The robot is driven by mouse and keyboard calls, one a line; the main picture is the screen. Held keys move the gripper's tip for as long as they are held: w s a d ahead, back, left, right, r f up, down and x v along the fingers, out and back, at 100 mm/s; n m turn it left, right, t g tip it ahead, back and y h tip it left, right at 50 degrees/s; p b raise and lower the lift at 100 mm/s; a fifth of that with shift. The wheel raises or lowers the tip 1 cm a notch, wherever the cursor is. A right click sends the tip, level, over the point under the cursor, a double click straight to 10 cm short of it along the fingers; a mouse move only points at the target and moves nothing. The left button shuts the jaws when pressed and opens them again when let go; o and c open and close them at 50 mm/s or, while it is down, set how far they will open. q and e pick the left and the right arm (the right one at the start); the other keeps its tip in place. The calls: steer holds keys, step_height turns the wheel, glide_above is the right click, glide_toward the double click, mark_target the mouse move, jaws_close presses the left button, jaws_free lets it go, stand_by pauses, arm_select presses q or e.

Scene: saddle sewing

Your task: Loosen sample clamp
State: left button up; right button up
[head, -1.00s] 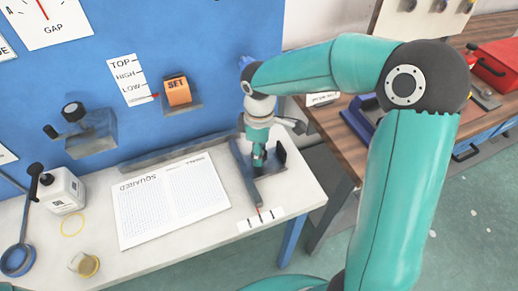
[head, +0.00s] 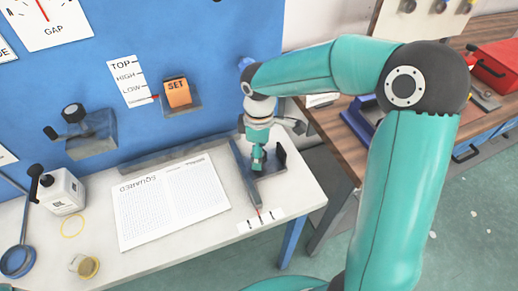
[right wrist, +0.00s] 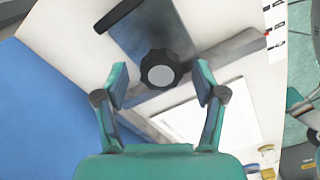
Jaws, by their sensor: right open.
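In the right wrist view a round black knob (right wrist: 161,68) with a pale grey cap sits over the grey plate (right wrist: 172,22). My right gripper (head: 257,166) points down at the clamp and hides the knob in the head view. In the wrist view its open fingers (right wrist: 161,83) lie either side of the knob, with gaps on both sides. My left gripper is out of view.
A printed sheet (head: 170,200) lies left of the clamp, and a marked white strip (head: 260,220) in front. The blue panel (head: 225,60) rises behind, carrying an orange SET block (head: 176,91). A wooden bench (head: 335,130) stands to the right, past a gap.

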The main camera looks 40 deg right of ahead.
steer(key=shift+r, duration=0.1)
step_height(320, 180, up, 12)
stand_by(0.5)
stand_by(0.4)
